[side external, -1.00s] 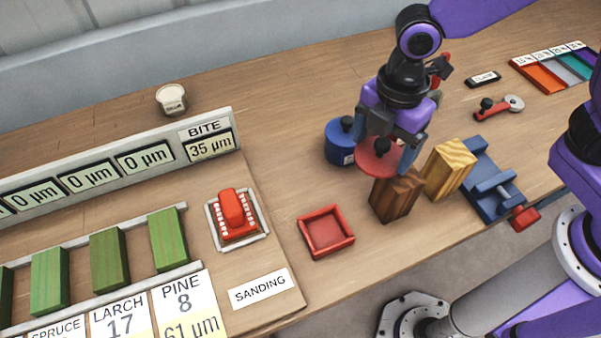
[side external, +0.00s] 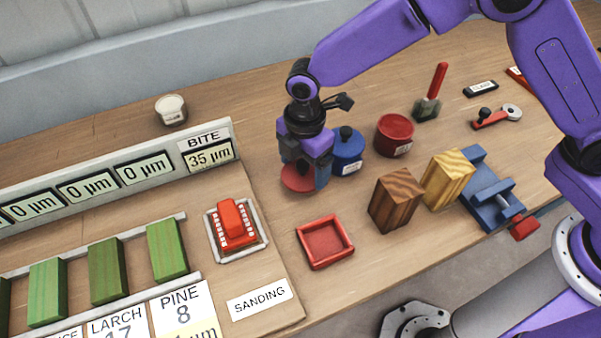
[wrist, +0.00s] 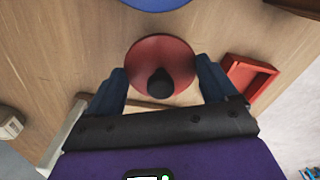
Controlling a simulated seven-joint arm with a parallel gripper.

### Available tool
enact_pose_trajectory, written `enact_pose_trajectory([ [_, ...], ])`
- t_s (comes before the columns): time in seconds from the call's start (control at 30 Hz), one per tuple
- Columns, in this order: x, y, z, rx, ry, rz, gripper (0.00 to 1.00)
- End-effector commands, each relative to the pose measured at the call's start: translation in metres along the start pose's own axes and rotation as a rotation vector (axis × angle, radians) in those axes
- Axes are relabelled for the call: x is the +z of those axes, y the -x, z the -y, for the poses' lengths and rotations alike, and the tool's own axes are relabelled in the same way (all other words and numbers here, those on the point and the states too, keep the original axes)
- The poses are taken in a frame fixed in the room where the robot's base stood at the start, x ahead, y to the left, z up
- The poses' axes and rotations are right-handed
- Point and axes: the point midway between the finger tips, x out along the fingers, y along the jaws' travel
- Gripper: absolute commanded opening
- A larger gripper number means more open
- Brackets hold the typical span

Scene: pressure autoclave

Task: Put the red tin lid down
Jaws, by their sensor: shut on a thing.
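The red tin lid (side external: 296,180), a round disc, is held in my gripper (side external: 304,174), low over the bare wood left of the blue tin. I cannot tell whether it touches the table. In the wrist view the lid (wrist: 160,52) shows its black knob between the fingers of my gripper (wrist: 161,80), which lie at either side of it. The red tin (side external: 394,136) stands open, without a lid, to the right of the blue tin.
The blue tin (side external: 347,152) with its black-knobbed lid stands close at the gripper's right. A red square tray (side external: 325,243) lies in front, and a red sanding block (side external: 236,224) at front left. Wood blocks (side external: 396,200) stand at right. Bare table lies behind the gripper.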

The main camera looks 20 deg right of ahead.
Motion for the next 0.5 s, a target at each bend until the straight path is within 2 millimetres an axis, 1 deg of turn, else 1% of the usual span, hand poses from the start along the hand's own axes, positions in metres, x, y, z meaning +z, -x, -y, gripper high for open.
enact_pose_trajectory([
  [0.17,-0.002,-0.010,-0.007,-0.001,0.000,0.001,0.57],
  [0.3,-0.002,-0.029,-0.007,-0.003,0.001,0.002,0.57],
  [0.37,-0.003,-0.035,-0.007,-0.001,0.001,0.001,0.57],
  [0.5,-0.003,-0.040,-0.007,0.001,0.001,0.000,0.57],
])
